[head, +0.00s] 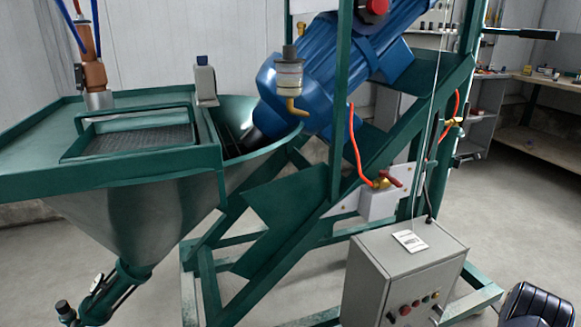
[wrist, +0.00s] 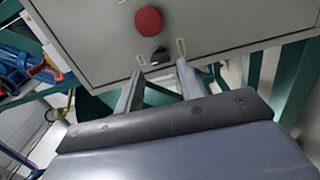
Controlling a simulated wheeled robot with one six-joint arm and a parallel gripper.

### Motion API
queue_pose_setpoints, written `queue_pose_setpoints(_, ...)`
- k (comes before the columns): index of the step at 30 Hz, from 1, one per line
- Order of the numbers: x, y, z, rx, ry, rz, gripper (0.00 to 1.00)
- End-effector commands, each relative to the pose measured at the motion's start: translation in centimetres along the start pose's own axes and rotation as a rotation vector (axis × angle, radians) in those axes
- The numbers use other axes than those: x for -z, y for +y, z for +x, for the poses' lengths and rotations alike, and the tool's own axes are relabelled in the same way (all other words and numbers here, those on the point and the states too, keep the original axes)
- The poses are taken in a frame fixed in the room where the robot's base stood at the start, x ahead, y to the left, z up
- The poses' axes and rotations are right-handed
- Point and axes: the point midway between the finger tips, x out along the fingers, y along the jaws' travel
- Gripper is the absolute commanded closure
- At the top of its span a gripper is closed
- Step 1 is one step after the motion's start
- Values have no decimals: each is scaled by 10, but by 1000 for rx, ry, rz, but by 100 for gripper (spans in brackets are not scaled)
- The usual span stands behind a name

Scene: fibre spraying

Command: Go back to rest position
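My gripper (wrist: 162,72) shows in the wrist view with its two grey fingers apart and nothing visible between them. The fingers point at the face of a grey control box (wrist: 90,25). A red round button (wrist: 149,20) and a small black knob (wrist: 158,57) are on that face. The knob appears just past the fingertips, roughly in line with the gap; I cannot tell whether they touch it. In the head view the control box (head: 390,275) stands at the lower right, and my gripper is not visible there.
A green machine frame (head: 335,150) with a blue motor (head: 330,75) and a metal hopper (head: 150,215) fills the head view. Orange hoses (head: 355,145) hang from it. A wooden bench (head: 545,145) stands at the back right. Bare floor (head: 510,225) lies right of the box.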

Motion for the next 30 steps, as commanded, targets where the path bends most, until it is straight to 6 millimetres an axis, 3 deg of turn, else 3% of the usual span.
queue_pose_setpoints(6, -1, 0, -35, 1, -4, 3, 64)
queue_pose_setpoints(11, 0, 0, -52, 0, -1, 2, 64)
queue_pose_setpoints(30, 2, -1, 59, -3, 7, -4, 64)
